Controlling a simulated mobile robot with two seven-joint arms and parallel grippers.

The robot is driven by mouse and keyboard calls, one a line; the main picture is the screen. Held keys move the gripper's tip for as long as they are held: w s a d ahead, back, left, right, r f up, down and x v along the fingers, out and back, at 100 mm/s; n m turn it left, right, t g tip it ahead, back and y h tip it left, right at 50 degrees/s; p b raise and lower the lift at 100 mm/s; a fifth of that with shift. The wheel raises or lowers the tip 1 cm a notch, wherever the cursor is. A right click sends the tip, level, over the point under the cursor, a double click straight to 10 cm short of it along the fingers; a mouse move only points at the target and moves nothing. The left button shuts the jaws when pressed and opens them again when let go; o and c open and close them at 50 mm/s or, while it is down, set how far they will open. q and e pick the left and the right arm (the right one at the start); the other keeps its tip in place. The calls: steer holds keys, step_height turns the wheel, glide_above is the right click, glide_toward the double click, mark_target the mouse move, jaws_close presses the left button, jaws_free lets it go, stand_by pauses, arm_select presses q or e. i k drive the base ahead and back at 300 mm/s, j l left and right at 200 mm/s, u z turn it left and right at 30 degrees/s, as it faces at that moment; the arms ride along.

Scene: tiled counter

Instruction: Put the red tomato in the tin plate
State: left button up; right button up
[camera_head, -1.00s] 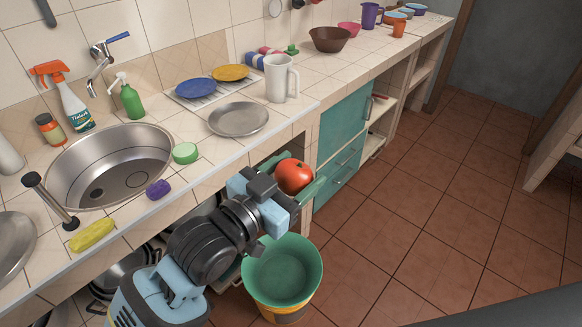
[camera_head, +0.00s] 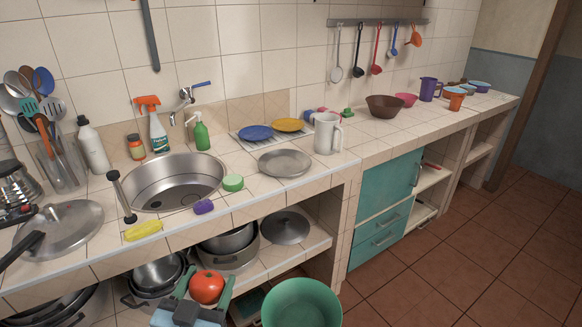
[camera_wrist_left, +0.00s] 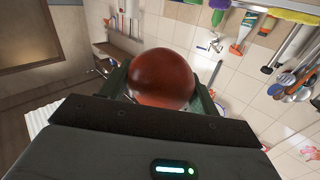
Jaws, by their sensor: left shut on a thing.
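The red tomato (camera_head: 206,287) is held between the green fingers of my left gripper (camera_head: 205,291), low in the head view, in front of the counter and below its top. In the left wrist view the tomato (camera_wrist_left: 161,78) sits between the two fingers. The tin plate (camera_head: 285,163) is a round grey metal plate lying on the counter right of the sink, apart from the gripper and with nothing on it. My right gripper is not in view.
A white pitcher (camera_head: 327,133) stands right of the plate and a green sponge (camera_head: 233,183) lies left of it. The counter's front edge (camera_head: 200,229) is between tomato and plate. Pots (camera_head: 232,246) fill the shelf below; a green bucket (camera_head: 301,303) stands on the floor.

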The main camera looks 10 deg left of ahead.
mark_target(297, 167)
steer(key=u, duration=0.45)
steer(key=i+l+u, duration=0.1)
steer(key=u, duration=0.4)
steer(key=l+u, duration=0.25)
steer(key=u, duration=0.2)
steer(key=l+u, duration=0.25)
steer(key=i+l+u, duration=0.1)
steer(key=l+u, duration=0.15)
steer(key=l, duration=0.25)
steer(key=l+u, duration=0.15)
steer(key=l, duration=0.35)
steer(key=l+u, duration=0.2)
steer(key=l, duration=0.25)
steer(key=k+l+u, duration=0.15)
steer(key=l, duration=0.3)
steer(key=k+l, duration=0.1)
steer(key=l, duration=0.9)
steer(key=k+l, duration=0.15)
steer(key=l, duration=0.8)
steer(key=k+l+u, duration=0.05)
